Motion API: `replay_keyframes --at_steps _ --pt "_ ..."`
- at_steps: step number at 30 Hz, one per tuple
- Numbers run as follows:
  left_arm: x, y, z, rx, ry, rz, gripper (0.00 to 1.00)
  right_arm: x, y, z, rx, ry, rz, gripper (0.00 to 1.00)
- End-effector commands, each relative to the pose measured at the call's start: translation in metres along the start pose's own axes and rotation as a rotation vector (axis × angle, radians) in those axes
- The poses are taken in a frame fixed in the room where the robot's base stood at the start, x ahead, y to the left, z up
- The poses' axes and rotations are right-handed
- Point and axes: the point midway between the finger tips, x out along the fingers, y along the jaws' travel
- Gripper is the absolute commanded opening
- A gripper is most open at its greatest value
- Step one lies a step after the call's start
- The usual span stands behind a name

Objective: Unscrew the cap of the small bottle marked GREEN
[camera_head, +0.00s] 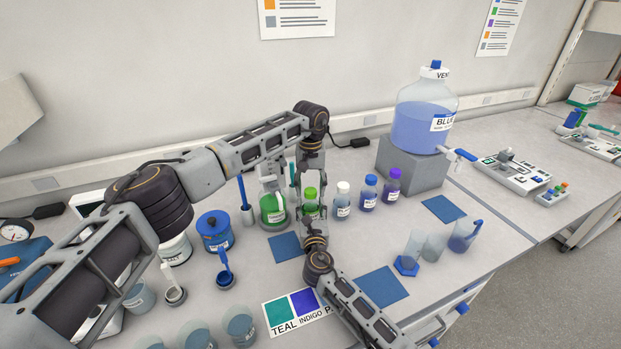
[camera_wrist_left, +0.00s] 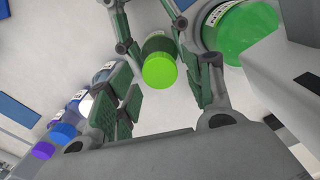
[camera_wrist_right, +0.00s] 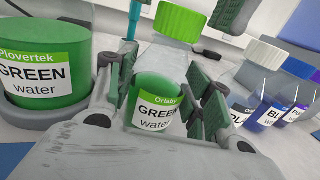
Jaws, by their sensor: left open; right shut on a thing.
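The small GREEN bottle (camera_head: 310,208) stands upright, with a bright green cap (camera_head: 310,192) on top. In the right wrist view its label (camera_wrist_right: 156,113) reads GREEN water, and the cap (camera_wrist_right: 182,18) shows above the clear neck. My right gripper (camera_wrist_right: 160,92) is shut on the bottle body from the front; it also shows in the head view (camera_head: 314,224). My left gripper (camera_head: 311,168) points down from above. In the left wrist view, its open fingers (camera_wrist_left: 163,92) stand apart on either side of the cap (camera_wrist_left: 159,71), with gaps visible.
A larger GREEN flask (camera_head: 272,208) stands close on the left. White-, blue- and purple-capped bottles (camera_head: 342,203) stand on the right. A big BLUE carboy (camera_head: 420,125) sits on a grey block (camera_head: 408,170). Blue mats (camera_head: 382,287) and beakers (camera_head: 434,247) lie nearer the front.

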Motion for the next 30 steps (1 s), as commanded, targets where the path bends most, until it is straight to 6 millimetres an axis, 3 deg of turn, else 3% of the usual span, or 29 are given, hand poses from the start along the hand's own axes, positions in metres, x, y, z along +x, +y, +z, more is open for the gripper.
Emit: replay_keyframes --at_steps 6,16,27,30 --pt "0.0121 0.0 0.0003 0.0 0.0 -0.001 0.52 0.0 -0.0001 -0.0004 0.0 0.001 0.0 0.0" --pt "0.0131 0.0 0.0001 0.0 0.0 -0.001 0.52 0.0 -0.0001 -0.0003 0.0 0.001 0.0 0.0" --pt "0.0129 0.0 0.0001 0.0 0.0 -0.001 0.04 0.0 -0.0001 -0.0003 0.0 0.001 0.0 0.0" --pt "0.0129 0.0 0.0001 -0.002 0.0 -0.001 0.04 0.0 -0.0001 -0.0003 0.0 0.001 0.0 0.0"
